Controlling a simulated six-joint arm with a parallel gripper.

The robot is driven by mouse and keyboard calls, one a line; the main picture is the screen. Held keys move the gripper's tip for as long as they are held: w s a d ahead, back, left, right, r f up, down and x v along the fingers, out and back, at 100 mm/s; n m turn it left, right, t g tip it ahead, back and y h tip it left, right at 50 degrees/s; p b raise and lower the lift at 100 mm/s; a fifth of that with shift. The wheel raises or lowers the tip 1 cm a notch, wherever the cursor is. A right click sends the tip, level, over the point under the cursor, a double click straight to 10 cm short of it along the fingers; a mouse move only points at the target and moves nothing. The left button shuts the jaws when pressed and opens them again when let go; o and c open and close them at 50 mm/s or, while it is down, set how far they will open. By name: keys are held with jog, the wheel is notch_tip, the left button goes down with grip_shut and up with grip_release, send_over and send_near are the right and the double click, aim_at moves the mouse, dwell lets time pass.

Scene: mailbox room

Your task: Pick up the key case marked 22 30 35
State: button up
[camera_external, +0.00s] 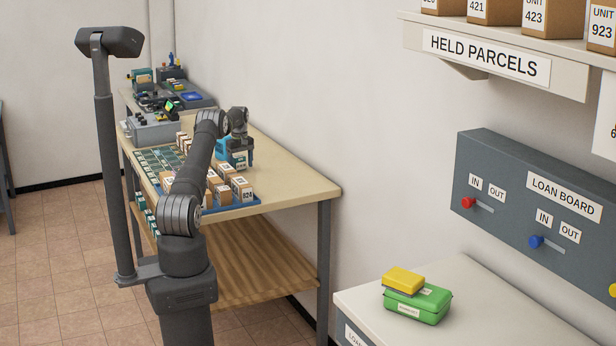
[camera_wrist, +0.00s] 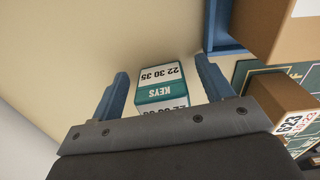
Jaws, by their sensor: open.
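The key case (camera_wrist: 161,86), a small teal and white box marked KEYS and 22 30 35, sits on the tan table in the wrist view. Its lettering appears upside down there. My gripper (camera_wrist: 160,88) is open, with one blue finger on each side of the case and gaps visible between case and fingers. In the external view my gripper (camera_external: 236,152) is low over the far side of the table, and a teal and white patch below it looks like the case. The lower part of the case is hidden by the gripper's body in the wrist view.
A blue tray (camera_external: 222,208) with several cardboard parcels (camera_external: 241,188) stands near my gripper. Its blue rim (camera_wrist: 226,48) and a parcel marked 623 (camera_wrist: 275,108) lie right of the case in the wrist view. The table (camera_external: 290,182) is bare toward its right end; the wall runs behind.

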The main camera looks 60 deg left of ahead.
jog(key=c, duration=1.1)
jog(key=shift+r, duration=0.1)
